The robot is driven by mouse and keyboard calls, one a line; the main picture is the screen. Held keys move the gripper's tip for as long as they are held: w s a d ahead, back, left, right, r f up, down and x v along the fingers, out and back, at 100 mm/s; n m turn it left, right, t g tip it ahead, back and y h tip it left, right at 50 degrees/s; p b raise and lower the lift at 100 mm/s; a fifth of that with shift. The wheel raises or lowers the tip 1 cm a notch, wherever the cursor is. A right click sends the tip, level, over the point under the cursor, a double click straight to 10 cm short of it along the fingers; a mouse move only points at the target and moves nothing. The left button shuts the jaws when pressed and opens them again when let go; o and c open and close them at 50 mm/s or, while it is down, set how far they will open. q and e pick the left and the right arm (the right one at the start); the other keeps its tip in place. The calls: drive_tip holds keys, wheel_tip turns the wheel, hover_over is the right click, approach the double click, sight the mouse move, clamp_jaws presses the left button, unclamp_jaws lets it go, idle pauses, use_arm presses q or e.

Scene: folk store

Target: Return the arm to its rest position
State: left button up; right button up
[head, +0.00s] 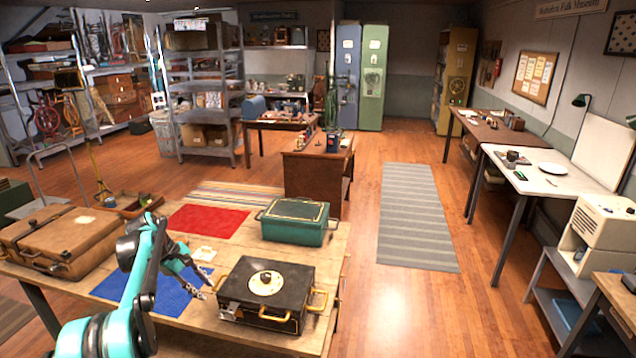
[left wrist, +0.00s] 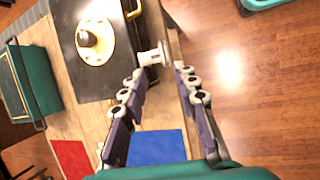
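My left arm, teal and dark, comes in from the lower left in the head view. Its gripper (head: 206,285) is over the wooden table, just left of a black case (head: 241,272) with a round cream disc on its lid and yellow handles. In the left wrist view the two fingers of the left gripper (left wrist: 160,74) are spread apart with a gap between them. A small whitish knob-like part (left wrist: 153,55) shows at the case's edge, near the fingertips; I cannot tell whether they touch it. Nothing is seen held. My right gripper is not in view.
The wooden table (head: 205,340) also bears a green case (head: 295,228), a brown case (head: 65,243), a blue cloth (head: 113,288) and a red cloth (head: 207,220). A grey striped rug (head: 417,215) lies on open floor to the right.

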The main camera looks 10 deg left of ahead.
use_arm(q)
drive_tip(key=s+d+r+m+y+b, duration=0.1)
drive_tip(key=s+d+r+m, duration=0.1)
drive_tip(key=s+d, duration=0.25)
drive_tip(key=s+d+r+m+t+y+b, duration=0.1)
drive_tip(key=s+d+r+m, duration=0.15)
drive_tip(key=d, duration=0.35)
drive_tip(key=s+d+r+m+y, duration=0.1)
drive_tip(key=s+d+r+m, duration=0.1)
drive_tip(key=s+d, duration=0.3)
drive_tip(key=s+d+f+m+t+b, duration=0.1)
drive_tip(key=s+d+f+m, duration=0.3)
drive_tip(key=s, duration=0.5)
drive_tip(key=s+d+f+m+t+y+b, duration=0.1)
drive_tip(key=s+d+f+m+t, duration=0.2)
drive_tip(key=s+d+f+m, duration=0.2)
drive_tip(key=s+d, duration=0.1)
drive_tip(key=s, duration=0.2)
drive_tip(key=shift+s+d+m+y+b, duration=0.3)
drive_tip(key=shift+s+m+b, duration=0.05)
drive_tip(key=shift+b, duration=0.05)
drive_tip(key=shift+w+a, duration=0.1)
